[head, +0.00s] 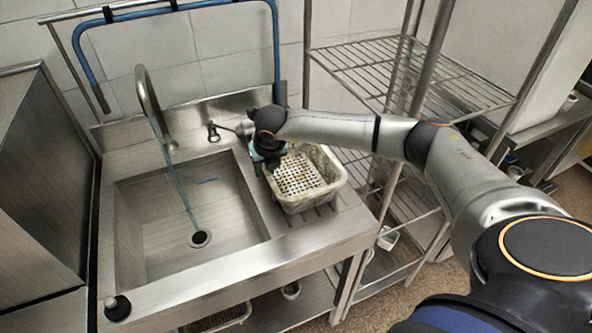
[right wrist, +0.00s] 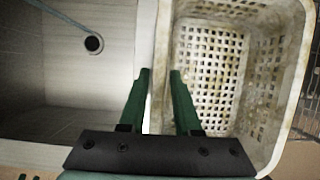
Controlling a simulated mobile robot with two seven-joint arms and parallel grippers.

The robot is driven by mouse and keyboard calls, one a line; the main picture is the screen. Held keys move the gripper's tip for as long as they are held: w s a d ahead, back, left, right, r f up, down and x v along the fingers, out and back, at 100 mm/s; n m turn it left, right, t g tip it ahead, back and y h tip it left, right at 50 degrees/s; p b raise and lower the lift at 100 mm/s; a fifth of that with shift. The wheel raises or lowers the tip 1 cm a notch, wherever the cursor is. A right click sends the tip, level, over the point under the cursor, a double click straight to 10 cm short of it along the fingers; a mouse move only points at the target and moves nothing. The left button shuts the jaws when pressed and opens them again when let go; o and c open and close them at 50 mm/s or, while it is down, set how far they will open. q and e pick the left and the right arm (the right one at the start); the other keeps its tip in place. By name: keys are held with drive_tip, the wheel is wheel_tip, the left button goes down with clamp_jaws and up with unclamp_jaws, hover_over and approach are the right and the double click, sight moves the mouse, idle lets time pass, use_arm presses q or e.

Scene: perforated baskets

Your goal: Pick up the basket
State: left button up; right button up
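The basket (head: 323,195), dirty white with a perforated bottom, sits on the ridged drainboard right of the sink. It looks upright and empty. In the right wrist view the basket (right wrist: 292,95) fills the right half. My right gripper (head: 265,160) is at its left side in the head view, partly hidden by my own wrist. In the right wrist view my right gripper (right wrist: 160,72) has one green finger outside the left wall and one inside. My left gripper is not in view.
The sink basin (head: 180,215) with a tall faucet (head: 150,95) lies left of the basket. A wire shelf rack (head: 410,75) stands to the right. Another basket (head: 222,318) shows on the shelf below the counter. A tiled wall closes the back.

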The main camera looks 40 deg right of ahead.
clamp_jaws()
drive_tip(key=shift+r, duration=0.1)
idle(0.4)
drive_tip(key=shift+w+r, duration=0.1)
drive_tip(key=shift+r, duration=0.35)
wheel_tip(320, 180, up, 2)
drive_tip(key=shift+a+r, duration=0.1)
drive_tip(key=shift+r, duration=0.1)
drive_tip(key=s+a+r+b, duration=0.3)
drive_tip(key=s+a+r, duration=0.3)
drive_tip(key=s+r, duration=0.3)
drive_tip(key=shift+s+r, duration=0.35)
drive_tip(key=shift+s, duration=1.55)
